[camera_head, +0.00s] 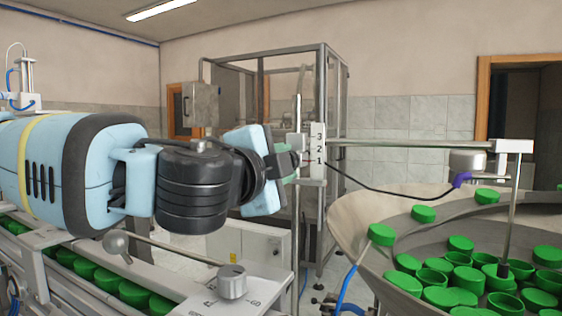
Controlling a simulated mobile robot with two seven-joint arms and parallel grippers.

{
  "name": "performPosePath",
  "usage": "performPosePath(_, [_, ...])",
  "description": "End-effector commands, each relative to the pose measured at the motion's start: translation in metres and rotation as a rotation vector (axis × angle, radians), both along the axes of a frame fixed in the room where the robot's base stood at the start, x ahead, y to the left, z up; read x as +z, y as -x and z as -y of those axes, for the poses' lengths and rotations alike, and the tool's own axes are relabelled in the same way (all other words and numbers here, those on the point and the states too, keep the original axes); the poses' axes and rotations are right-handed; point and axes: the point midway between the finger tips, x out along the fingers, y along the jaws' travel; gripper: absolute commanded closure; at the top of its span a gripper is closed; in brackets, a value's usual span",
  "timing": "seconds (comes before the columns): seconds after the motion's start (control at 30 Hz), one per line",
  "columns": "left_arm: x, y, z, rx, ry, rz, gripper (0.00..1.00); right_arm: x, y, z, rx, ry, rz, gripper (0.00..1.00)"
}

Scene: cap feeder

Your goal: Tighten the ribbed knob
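My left gripper (281,163) comes in from the left and is at the upright post with the white 1-2-3 scale (317,150). A grey round knob (232,282) stands on the metal plate at the lower middle, apart from the gripper. My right gripper is not in view.
A metal bowl (352,222) with several green caps is at the right. A horizontal bar (420,144) runs from the post above it, with a sensor (467,160) and dark cable. A conveyor with green caps (108,280) runs below my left arm. A framed cabinet (334,75) stands behind.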

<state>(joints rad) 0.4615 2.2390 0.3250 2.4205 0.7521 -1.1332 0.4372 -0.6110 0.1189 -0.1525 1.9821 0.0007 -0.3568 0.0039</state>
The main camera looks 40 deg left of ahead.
Motion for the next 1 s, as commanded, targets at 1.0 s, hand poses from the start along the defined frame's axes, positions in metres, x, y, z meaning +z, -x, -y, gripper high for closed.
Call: performPosePath(1.0, [0.001, 0.000, 0.000, 0.003, -0.764, -0.239, 0.93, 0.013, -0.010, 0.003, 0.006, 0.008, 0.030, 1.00])
